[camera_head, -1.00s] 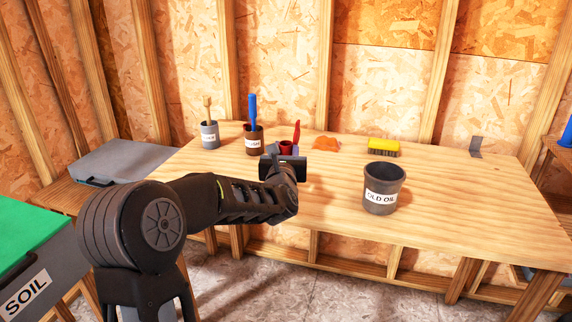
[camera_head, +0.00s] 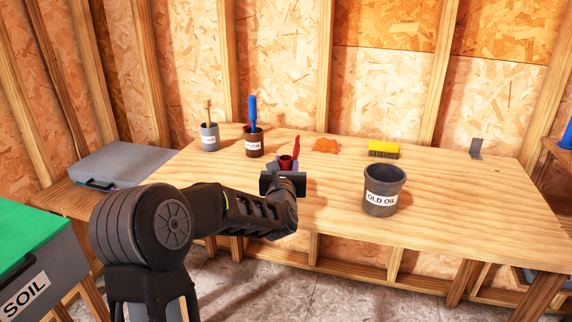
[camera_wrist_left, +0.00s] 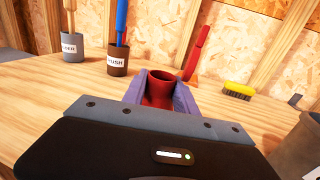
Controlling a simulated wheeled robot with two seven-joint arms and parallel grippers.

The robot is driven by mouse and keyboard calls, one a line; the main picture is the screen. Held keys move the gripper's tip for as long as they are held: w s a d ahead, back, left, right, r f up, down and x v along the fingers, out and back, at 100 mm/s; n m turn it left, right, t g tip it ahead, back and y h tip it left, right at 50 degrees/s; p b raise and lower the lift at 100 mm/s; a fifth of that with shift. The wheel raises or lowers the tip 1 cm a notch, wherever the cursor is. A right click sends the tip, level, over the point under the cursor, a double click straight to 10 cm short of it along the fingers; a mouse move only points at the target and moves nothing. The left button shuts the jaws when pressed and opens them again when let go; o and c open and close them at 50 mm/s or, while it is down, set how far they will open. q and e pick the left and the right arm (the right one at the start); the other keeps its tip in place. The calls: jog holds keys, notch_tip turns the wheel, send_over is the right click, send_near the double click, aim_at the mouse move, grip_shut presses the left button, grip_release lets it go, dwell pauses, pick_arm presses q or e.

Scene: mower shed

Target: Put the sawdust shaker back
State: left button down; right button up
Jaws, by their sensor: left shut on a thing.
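My left gripper (camera_head: 285,172) is over the near part of the workbench, shut on a red open-topped cup with a long red handle, which looks like the sawdust shaker (camera_head: 286,162). In the left wrist view the shaker (camera_wrist_left: 160,88) sits between the two fingers, its opening upward and its handle slanting up to the right. Its lower part is hidden behind my gripper, so I cannot tell whether it touches the bench. My right gripper is not in view.
On the workbench (camera_head: 450,215), a grey cup (camera_head: 209,138) and a brown cup (camera_head: 253,145) with a blue-handled tool stand back left. The OLD OIL bucket (camera_head: 383,182) stands right of my gripper.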

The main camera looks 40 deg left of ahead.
pick_arm(q)
jog(key=c, duration=1)
grip_release()
jog(key=shift+o, duration=0.2)
jog(key=shift+r+p, duration=0.15)
jog(key=shift+p, duration=0.25)
jog(key=b+v, duration=0.1)
jog(key=v, duration=1.1)
